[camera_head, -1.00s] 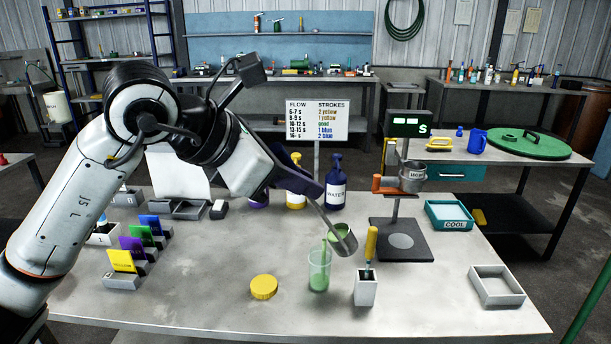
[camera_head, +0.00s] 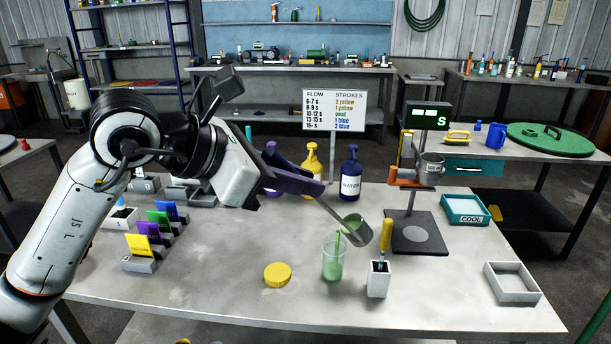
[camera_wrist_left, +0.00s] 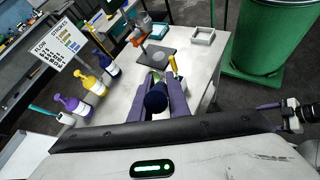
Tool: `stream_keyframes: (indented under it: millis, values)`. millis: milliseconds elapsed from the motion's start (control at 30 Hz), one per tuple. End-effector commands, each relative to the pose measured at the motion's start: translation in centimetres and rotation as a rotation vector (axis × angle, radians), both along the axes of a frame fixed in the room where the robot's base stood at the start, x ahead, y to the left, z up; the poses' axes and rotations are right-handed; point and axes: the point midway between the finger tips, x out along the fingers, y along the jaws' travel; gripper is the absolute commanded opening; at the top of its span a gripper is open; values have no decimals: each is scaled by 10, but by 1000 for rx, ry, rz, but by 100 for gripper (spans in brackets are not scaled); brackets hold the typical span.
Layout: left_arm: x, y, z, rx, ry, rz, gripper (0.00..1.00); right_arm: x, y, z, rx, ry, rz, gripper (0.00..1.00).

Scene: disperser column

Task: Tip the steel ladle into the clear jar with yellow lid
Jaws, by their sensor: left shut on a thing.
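My left gripper (camera_head: 316,188) is shut on the steel ladle's handle (camera_head: 332,212); in the left wrist view the purple fingers close around its dark end (camera_wrist_left: 156,97). The ladle's bowl (camera_head: 361,235) is tilted, with green liquid at its mouth. It hangs just above and right of the clear jar (camera_head: 333,264). A green streak runs from the bowl's lip down into the jar, and green liquid shows inside. The jar stands upright and open on the table. The yellow lid (camera_head: 277,274) lies flat on the table to its left. My right gripper is not in view.
A white holder (camera_head: 378,282) with a yellow-handled tool stands close right of the jar. Behind are a stand with a cup (camera_head: 430,165), a dark blue bottle (camera_head: 350,178) and a yellow bottle (camera_head: 311,162). An empty tray (camera_head: 512,284) sits at right.

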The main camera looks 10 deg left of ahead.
Motion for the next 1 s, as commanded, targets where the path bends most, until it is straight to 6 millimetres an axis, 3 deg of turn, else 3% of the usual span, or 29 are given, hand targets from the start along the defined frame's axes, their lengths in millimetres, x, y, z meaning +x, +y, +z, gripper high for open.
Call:
stream_keyframes:
  millis: [1000]
  values:
    - [-7, 24, -15, -117, -34, -3, 0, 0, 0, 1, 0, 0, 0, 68]
